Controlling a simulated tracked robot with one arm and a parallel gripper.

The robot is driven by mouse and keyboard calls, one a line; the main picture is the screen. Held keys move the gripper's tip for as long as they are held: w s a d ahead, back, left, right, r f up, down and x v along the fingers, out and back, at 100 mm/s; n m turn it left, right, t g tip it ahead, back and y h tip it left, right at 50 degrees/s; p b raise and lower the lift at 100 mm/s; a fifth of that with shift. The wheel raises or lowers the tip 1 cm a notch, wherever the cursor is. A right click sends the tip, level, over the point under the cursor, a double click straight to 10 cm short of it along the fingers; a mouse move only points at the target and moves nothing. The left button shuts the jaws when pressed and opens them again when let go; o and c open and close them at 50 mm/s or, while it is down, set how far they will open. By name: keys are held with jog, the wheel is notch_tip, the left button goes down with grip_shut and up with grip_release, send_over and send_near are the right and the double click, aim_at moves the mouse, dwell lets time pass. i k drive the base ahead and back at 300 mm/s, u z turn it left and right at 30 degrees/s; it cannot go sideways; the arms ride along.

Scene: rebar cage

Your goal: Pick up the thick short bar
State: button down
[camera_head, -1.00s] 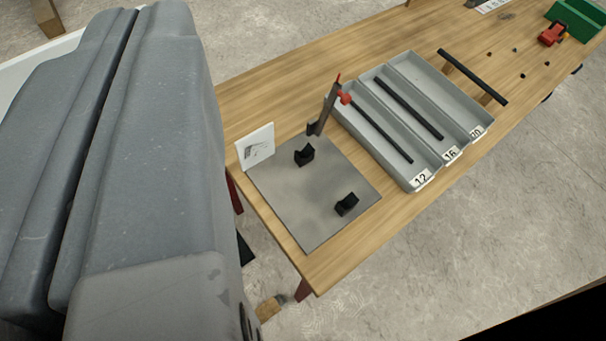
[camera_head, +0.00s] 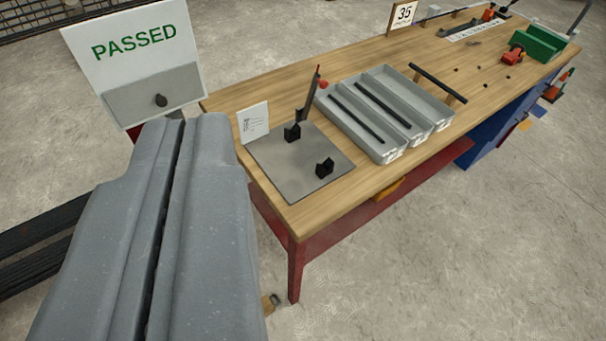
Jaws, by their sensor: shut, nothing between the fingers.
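My gripper (camera_head: 190,128) fills the lower left, large and grey, with its two fingers pressed together along a dark seam and nothing between them. It is well apart from the bars. A dark bar (camera_head: 438,84) lies across wooden rests (camera_head: 452,99) just right of the grey tray (camera_head: 447,122). It looks about as thick as or thicker than the others. A thin dark bar (camera_head: 355,119) lies in the tray's left compartment and another dark bar (camera_head: 384,105) in the middle one. The right compartment looks empty. Exact thicknesses are hard to judge.
A grey plate (camera_head: 300,175) with two black blocks (camera_head: 292,132) (camera_head: 325,168) and an upright red-tipped tool (camera_head: 310,95) is at the wooden table's (camera_head: 240,95) near end. A white card (camera_head: 253,122) stands there. A PASSED sign (camera_head: 135,45) is left; a green box (camera_head: 541,44) is far right.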

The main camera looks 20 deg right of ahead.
aim_at(442, 86)
jog(key=z, duration=0.6)
jog(key=k, duration=1.3)
jog(key=z, duration=0.9)
jog(key=i, duration=1.6)
jog(key=u, duration=0.8)
